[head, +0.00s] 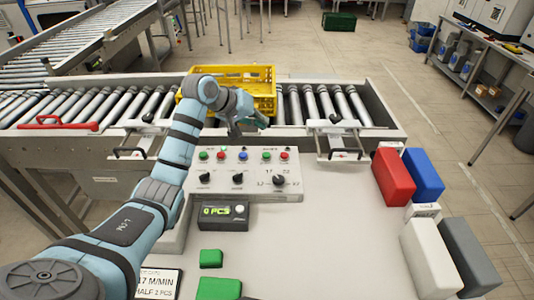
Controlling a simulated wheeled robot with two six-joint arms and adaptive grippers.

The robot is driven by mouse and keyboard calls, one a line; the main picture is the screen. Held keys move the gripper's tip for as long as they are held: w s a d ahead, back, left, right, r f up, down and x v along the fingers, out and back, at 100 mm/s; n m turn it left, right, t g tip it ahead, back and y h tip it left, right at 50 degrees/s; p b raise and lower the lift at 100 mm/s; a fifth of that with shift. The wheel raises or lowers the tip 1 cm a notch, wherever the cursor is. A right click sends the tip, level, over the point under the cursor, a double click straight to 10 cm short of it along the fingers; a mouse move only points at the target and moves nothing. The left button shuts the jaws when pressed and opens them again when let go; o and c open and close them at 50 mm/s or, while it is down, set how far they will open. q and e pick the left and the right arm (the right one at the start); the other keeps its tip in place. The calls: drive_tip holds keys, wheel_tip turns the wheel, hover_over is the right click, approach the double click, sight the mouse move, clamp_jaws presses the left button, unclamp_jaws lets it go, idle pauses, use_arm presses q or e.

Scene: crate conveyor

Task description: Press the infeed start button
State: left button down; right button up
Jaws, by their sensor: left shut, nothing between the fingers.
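A light control panel (249,180) stands at the near side of the conveyor. Along its top is a row of small coloured buttons, among them a green one (204,155), a blue one (243,155) and a red one (284,155). Below them are black knobs. The labels are too small to read, so I cannot tell which button is the infeed start. My left gripper (236,137) is shut and empty, pointing down just above the panel's back edge, near the blue button. I cannot tell whether it touches anything. My right gripper is not in view.
A yellow crate (262,76) sits on the roller conveyor (340,104) behind the gripper. A small counter display (222,217) stands before the panel. Green blocks (211,258) lie nearer. Red (393,177), blue (424,175), white and grey blocks line the right side. The table's middle is clear.

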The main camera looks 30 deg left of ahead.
use_arm(q)
drive_tip(key=f+b, duration=0.1)
drive_tip(key=b, duration=0.4)
hover_over(264, 153)
drive_tip(key=f, duration=0.3)
drive_tip(key=w+f, duration=0.1)
drive_tip(key=f, duration=0.1)
drive_tip(key=shift+s+f+b, duration=0.4)
drive_tip(key=shift+f+b, duration=0.45)
drive_tip(key=shift+b, duration=0.4)
drive_tip(key=shift+s+f, duration=0.15)
drive_tip(key=shift+s, duration=0.1)
drive_tip(key=shift+f, duration=0.55)
drive_tip(key=shift+w+f, duration=0.15)
drive_tip(key=shift+w, duration=0.05)
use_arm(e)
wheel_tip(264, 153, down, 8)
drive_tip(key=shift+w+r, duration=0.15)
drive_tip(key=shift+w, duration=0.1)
use_arm(q)
drive_tip(key=shift+s, duration=0.1)
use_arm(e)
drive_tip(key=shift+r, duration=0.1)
